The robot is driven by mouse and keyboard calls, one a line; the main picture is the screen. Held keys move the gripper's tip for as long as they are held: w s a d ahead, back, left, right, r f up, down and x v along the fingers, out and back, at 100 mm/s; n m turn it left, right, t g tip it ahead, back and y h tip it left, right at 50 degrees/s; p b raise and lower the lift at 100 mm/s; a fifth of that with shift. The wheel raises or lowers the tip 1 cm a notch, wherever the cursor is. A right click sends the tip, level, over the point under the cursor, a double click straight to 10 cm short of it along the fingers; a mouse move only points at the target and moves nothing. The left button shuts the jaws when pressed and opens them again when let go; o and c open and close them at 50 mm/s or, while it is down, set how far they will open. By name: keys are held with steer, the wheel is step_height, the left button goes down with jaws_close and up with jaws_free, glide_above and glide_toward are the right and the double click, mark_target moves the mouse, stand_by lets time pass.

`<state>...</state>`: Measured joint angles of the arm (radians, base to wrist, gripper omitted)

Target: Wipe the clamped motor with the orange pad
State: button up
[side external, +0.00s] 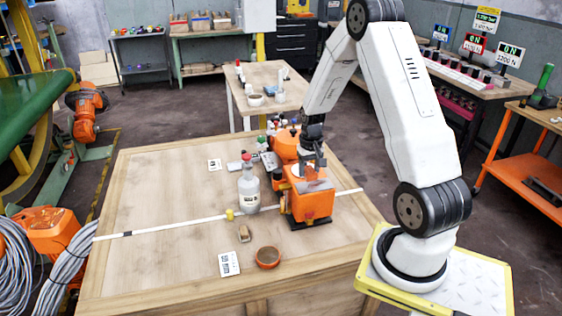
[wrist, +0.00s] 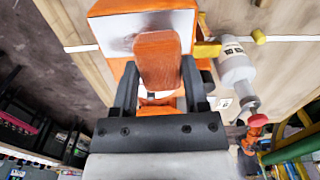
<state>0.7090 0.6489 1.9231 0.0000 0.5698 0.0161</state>
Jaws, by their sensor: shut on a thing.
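The orange pad (wrist: 158,58) stands between the two fingers of my gripper (wrist: 158,82) in the wrist view, and the jaws are shut on it. In the side external view my gripper (side external: 312,152) points down over the orange block with a grey top (side external: 310,207), which appears to be the clamped motor with its holder. Its grey face (wrist: 115,35) lies just beyond the pad in the wrist view. The pad partly covers that face, and I cannot tell whether they touch. The pad is hard to separate from the block in the side view.
A clear bottle (side external: 249,190) stands left of the block. An orange bowl (side external: 267,257), a small brown block (side external: 244,233) and a printed card (side external: 229,264) lie in front. A white strip (side external: 165,228) crosses the table. Several small items crowd behind the block; the table's left side is free.

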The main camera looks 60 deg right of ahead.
mark_target(330, 182)
step_height(330, 182, down, 4)
steer(key=shift+r, duration=0.15)
steer(key=shift+s+d, duration=0.2)
steer(key=shift+d, duration=0.05)
steer(key=shift+c, duration=0.5)
steer(key=shift+s+d+f, duration=0.2)
steer(key=shift+s+d, duration=0.1)
steer(key=shift+s, duration=0.05)
steer(key=shift+s+d, duration=2.1)
steer(key=shift+w+a+r, duration=0.15)
steer(key=shift+w+a, duration=2.6)
steer(key=shift+s+d+r, duration=0.1)
steer(key=shift+r, duration=3.9)
steer(key=shift+s+a+f, duration=0.1)
steer(key=shift+s+a, duration=0.3)
steer(key=shift+a, duration=0.05)
